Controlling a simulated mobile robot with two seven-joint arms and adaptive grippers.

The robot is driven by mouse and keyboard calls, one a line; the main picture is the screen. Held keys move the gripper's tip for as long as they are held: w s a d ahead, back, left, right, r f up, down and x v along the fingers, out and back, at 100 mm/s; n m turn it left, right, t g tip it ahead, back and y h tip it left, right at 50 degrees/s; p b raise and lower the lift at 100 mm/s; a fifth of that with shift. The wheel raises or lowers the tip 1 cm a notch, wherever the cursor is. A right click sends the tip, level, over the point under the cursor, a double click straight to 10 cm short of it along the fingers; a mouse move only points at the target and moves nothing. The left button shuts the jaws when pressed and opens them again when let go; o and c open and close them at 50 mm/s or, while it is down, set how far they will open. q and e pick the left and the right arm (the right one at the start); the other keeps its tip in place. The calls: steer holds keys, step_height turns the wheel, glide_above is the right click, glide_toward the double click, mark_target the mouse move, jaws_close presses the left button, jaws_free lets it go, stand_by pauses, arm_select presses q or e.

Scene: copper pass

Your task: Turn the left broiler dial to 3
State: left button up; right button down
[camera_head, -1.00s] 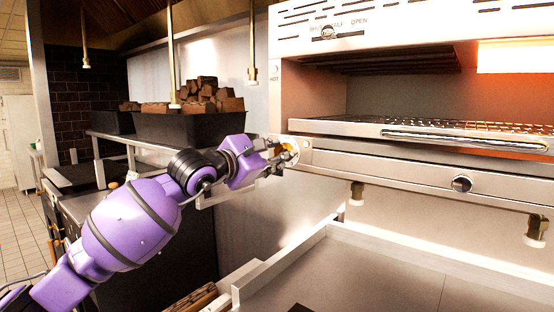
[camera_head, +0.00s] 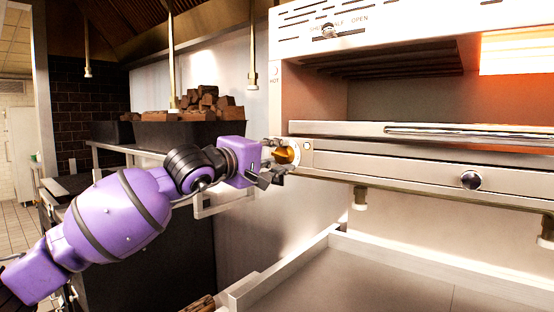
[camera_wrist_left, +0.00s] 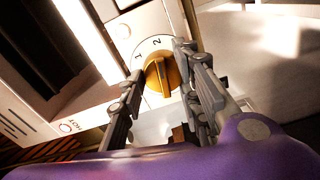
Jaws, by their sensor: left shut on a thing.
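The left broiler dial (camera_head: 285,155) is a brass-coloured knob at the left end of the broiler's front panel. In the left wrist view, the dial (camera_wrist_left: 161,76) has a white ring around it, with the marks 1 and 2 visible above the knob. Part of the ring is hidden by the fingers. My left gripper (camera_head: 274,160) is shut on the dial. In the left wrist view, its fingers (camera_wrist_left: 160,68) lie on either side of the knob. My right gripper is in no view.
A black bin of wood chunks (camera_head: 185,132) stands behind my left arm. The steel counter (camera_head: 370,270) below is clear.

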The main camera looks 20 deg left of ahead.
arm_select(q)
steer(key=m, duration=0.2)
steer(key=r+m, duration=0.1)
steer(key=m, duration=0.1)
steer(key=shift+s+r+m+b, duration=0.15)
steer(key=shift+m+b, duration=0.15)
steer(key=m, duration=0.5)
steer(key=shift+d, duration=0.15)
steer(key=shift+f+m, duration=0.2)
steer(key=shift+m, duration=0.1)
steer(key=o, duration=0.8)
steer(key=shift+o, duration=1.2)
steer(key=shift+d, duration=0.1)
steer(key=shift+d+f, duration=0.1)
steer(key=shift+f, duration=0.15)
